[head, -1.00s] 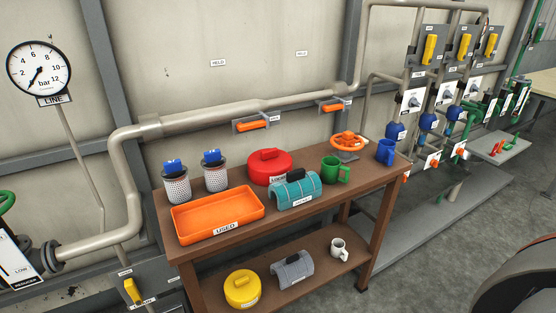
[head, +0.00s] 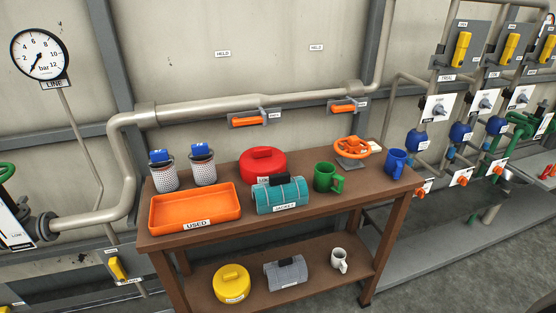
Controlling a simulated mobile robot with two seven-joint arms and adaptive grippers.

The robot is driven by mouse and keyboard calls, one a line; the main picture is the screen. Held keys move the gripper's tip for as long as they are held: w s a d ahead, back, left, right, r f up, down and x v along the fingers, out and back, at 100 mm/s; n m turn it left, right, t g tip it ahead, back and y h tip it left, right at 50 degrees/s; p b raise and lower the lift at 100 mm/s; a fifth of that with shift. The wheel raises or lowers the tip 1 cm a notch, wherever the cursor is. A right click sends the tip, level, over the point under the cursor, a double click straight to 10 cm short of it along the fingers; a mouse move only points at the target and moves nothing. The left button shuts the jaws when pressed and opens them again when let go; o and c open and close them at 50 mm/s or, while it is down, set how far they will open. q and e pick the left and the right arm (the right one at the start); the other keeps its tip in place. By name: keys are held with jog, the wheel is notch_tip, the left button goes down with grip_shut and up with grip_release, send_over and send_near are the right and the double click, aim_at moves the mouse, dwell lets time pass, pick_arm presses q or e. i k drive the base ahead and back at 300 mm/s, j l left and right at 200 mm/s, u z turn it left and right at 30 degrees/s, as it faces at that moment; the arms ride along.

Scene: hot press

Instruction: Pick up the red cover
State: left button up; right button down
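Neither of my grippers shows in the head view.
An orange tray (head: 196,224) labelled USED lies left of the cover, with two blue-topped canisters (head: 203,168) behind it. A green mug (head: 325,178), orange handwheel (head: 351,148) and blue mug (head: 396,162) stand right. A yellow cover (head: 231,284) is on the lower shelf. A pipe (head: 215,109) runs behind.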

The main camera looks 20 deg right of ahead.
aim_at(256, 164)
jog(key=l, duration=0.75)
jog(key=k+l, duration=0.1)
jog(key=l, duration=0.7)
